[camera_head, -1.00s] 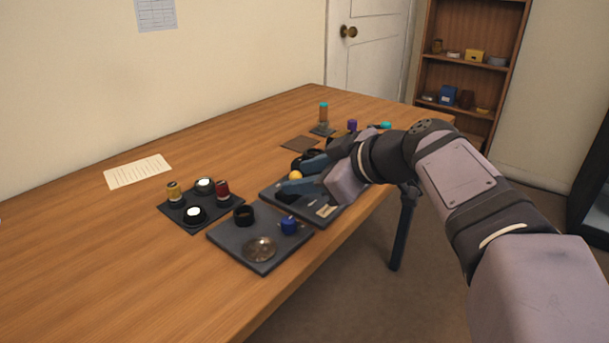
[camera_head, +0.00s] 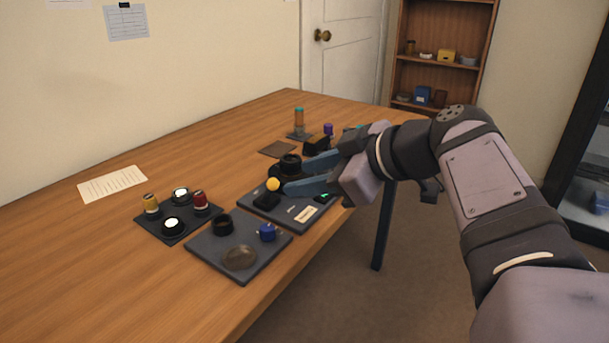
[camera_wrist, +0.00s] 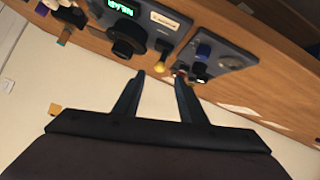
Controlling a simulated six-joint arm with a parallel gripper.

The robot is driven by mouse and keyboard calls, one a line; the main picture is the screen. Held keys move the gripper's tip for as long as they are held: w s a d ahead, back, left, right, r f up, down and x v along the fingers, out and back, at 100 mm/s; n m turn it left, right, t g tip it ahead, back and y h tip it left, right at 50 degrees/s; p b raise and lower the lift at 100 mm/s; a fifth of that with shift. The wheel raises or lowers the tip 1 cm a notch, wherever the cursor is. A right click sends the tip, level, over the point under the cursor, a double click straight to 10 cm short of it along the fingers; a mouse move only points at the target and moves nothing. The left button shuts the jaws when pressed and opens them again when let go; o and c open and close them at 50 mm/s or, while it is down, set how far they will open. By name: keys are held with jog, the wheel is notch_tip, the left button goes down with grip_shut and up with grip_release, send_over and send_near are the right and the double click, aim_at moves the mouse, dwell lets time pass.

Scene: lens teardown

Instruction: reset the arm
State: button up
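My gripper (camera_head: 295,176) is open, its two blue fingers spread apart above the station tray (camera_head: 287,216), which has a green display and a pale label. It also shows in the wrist view (camera_wrist: 160,75), with nothing between the fingertips. A yellow ball-topped knob (camera_head: 273,184) on the station lies just left of the fingers in the head view. It appears beyond the fingertips in the wrist view (camera_wrist: 163,46). A black lens-like cylinder (camera_head: 290,163) stands behind the fingers. The fingers partly cover the station.
A grey tray (camera_head: 205,262) holds a black ring, a blue part and a round dish. A dark mat (camera_head: 164,224) bears a yellow, a red and two white-topped black parts. A paper sheet (camera_head: 112,183) lies left. The table's left and front-left are clear.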

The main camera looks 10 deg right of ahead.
jog(key=s+d+f+m+g+h+p, duration=0.2)
jog(key=s+d+f+m+p, duration=0.1)
jog(key=f, duration=0.2)
jog(key=s+d+f+m+g+h+p, duration=0.2)
jog(key=f+m+g, duration=0.1)
jog(key=f, duration=0.3)
jog(key=s+f+m+g+h+b, duration=0.25)
jog(key=s+f, duration=0.35)
jog(key=f, duration=0.7)
jog(key=s+f+m+g+h+b, duration=0.1)
jog(key=s+f+m+b, duration=0.15)
jog(key=s+f, duration=0.7)
jog(key=w+r+p, duration=0.3)
jog(key=r+p, duration=3.1)
jog(key=p, duration=0.3)
jog(key=shift+a+r+m+p, duration=0.2)
jog(key=shift+a+m+p, duration=0.1)
jog(key=shift+p, duration=0.05)
